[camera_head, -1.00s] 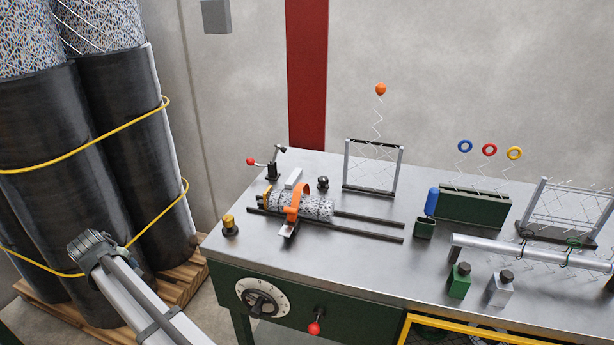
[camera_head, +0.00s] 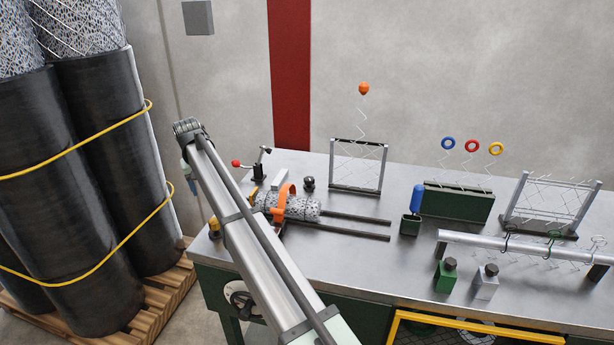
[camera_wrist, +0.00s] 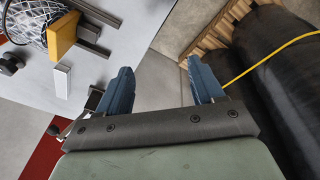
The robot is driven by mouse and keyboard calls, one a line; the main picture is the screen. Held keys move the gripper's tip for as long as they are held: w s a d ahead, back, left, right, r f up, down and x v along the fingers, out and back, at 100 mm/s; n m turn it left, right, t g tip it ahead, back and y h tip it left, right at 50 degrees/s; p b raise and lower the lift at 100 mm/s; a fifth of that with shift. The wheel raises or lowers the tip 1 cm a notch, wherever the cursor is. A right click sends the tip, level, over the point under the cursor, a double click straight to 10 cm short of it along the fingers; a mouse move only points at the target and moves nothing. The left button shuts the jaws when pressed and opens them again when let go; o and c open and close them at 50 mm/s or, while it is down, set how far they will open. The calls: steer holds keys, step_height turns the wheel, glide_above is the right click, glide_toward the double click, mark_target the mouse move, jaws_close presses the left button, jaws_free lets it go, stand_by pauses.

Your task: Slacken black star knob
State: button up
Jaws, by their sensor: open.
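The black star knob (camera_head: 308,184) stands on the metal bench behind the mesh roll, right of the small white block. In the wrist view, a dark round knob (camera_wrist: 10,64) at the far left edge looks like the same one. My gripper (camera_wrist: 162,85) is open and empty, its two blue fingers wide apart, over the gap beside the bench's left edge. In the head view only a little of my gripper (camera_head: 189,178) shows, left of the bench and well away from the knob.
The mesh roll (camera_head: 300,208) lies on dark rails with an orange strap (camera_head: 280,203) around it. A lever clamp (camera_head: 255,166) with a red ball stands left of the knob. Black wrapped rolls (camera_head: 110,170) stand on a pallet at left. A wire-mesh frame (camera_head: 357,188) stands right of the knob.

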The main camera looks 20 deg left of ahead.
steer(key=w+d+r+m+g, duration=0.1)
steer(key=w+d+r+m, duration=0.15)
steer(key=w+d, duration=0.5)
steer(key=w+d+r+m, duration=0.1)
steer(key=w+d+m, duration=0.3)
steer(key=w+d, duration=0.3)
steer(key=m+g, duration=0.1)
steer(key=m, duration=0.4)
glide_toward(309, 177)
step_height(309, 177, down, 9)
steer(key=shift+a+f, duration=0.1)
steer(key=c, duration=1.1)
